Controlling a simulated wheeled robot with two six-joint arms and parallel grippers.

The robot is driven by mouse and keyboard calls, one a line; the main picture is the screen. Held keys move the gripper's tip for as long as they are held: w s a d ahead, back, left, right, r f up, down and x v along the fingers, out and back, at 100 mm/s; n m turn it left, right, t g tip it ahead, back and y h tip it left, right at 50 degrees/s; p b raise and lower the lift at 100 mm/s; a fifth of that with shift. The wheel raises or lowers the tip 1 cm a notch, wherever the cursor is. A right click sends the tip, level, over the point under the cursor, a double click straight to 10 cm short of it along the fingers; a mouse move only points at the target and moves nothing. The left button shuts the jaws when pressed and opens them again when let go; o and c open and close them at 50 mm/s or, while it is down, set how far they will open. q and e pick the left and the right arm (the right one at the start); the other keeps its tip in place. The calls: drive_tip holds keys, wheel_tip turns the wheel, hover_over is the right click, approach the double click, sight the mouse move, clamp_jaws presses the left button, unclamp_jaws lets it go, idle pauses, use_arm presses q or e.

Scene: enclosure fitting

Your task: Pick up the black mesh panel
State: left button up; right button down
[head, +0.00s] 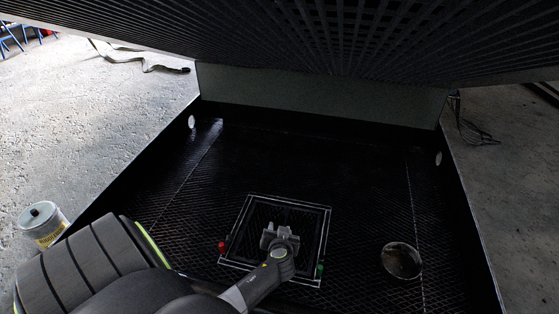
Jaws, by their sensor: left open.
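The black mesh panel (310,232) lies inside a square white outline on the dark mesh floor of the enclosure, at lower centre of the head view. It is hard to tell its edges from the dark floor. My left gripper (278,229) is open and hangs over the middle of the panel, hiding part of it. Nothing shows between its fingers. I cannot tell whether the fingertips touch the panel. My right gripper does not show.
A red knob (221,246) and a green knob (320,269) sit beside the outline. A round bowl (401,260) is at right. A labelled can (43,224) stands outside at left. Low walls (325,102) enclose the floor; a dark grid overhangs the top.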

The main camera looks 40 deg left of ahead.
use_arm(q)
clamp_jaws()
idle(1.4)
